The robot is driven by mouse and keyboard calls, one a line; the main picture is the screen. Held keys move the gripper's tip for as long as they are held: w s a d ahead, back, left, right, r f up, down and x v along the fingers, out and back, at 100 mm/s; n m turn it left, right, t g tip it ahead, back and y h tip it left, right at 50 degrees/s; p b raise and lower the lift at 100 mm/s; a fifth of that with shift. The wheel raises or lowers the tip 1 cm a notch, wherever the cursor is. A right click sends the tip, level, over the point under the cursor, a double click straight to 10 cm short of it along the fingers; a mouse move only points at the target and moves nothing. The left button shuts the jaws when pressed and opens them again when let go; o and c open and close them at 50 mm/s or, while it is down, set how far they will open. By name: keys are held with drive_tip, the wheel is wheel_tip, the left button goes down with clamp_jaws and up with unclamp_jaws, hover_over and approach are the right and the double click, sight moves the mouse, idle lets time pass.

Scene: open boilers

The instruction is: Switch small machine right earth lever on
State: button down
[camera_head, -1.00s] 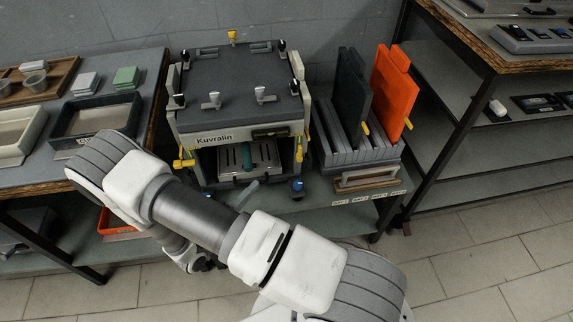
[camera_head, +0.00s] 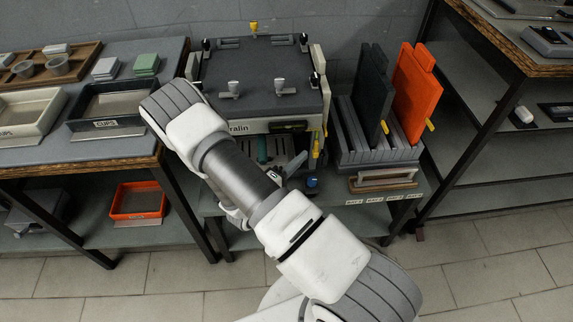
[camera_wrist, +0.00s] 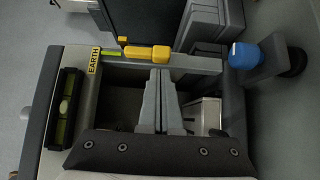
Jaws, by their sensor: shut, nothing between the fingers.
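The small machine (camera_head: 262,85) is a grey box with a dark top, standing on a low shelf. Its right earth lever (camera_head: 316,146) is yellow and hangs at the front right corner. In the wrist view the yellow lever (camera_wrist: 148,52) lies beside the EARTH label (camera_wrist: 95,63), its thick end in front of my fingers. My gripper (camera_wrist: 160,72) is shut and empty, its fingertips just short of the lever in the picture; I cannot tell if they touch. In the head view my arm hides the machine's front left and most of the gripper.
A blue knob (camera_wrist: 243,56) sits to the right of the lever in the wrist view. An orange panel (camera_head: 418,90) and a dark panel stand in a grey slotted rack (camera_head: 350,145) right of the machine. A table with trays (camera_head: 105,115) stands left.

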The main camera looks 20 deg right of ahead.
drive_tip(key=shift+s+d, duration=0.1)
drive_tip(key=shift+d, duration=0.25)
